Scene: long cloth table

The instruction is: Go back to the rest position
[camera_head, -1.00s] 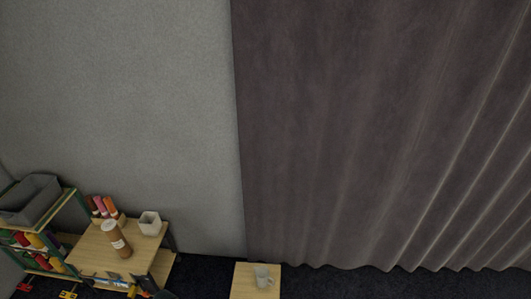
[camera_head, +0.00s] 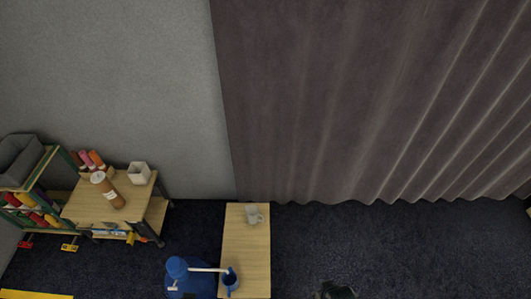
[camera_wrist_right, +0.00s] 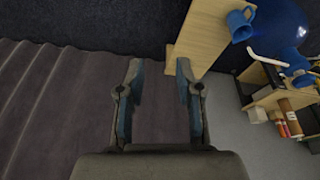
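My right gripper (camera_wrist_right: 159,70) shows in the right wrist view, with its two fingers apart and nothing between them. A dark shape at the bottom edge of the head view looks like part of this gripper (camera_head: 335,290); it is right of the long wooden table and apart from it. My left gripper is in neither view. On the table (camera_head: 246,238) a light grey mug (camera_head: 254,214) stands near the far end.
A wooden stand (camera_head: 95,207) holds a brown bottle (camera_head: 108,190) and a white cup (camera_head: 139,173). A shelf (camera_head: 40,175) is far left. Dark floor and a curtain (camera_head: 370,100) lie right.

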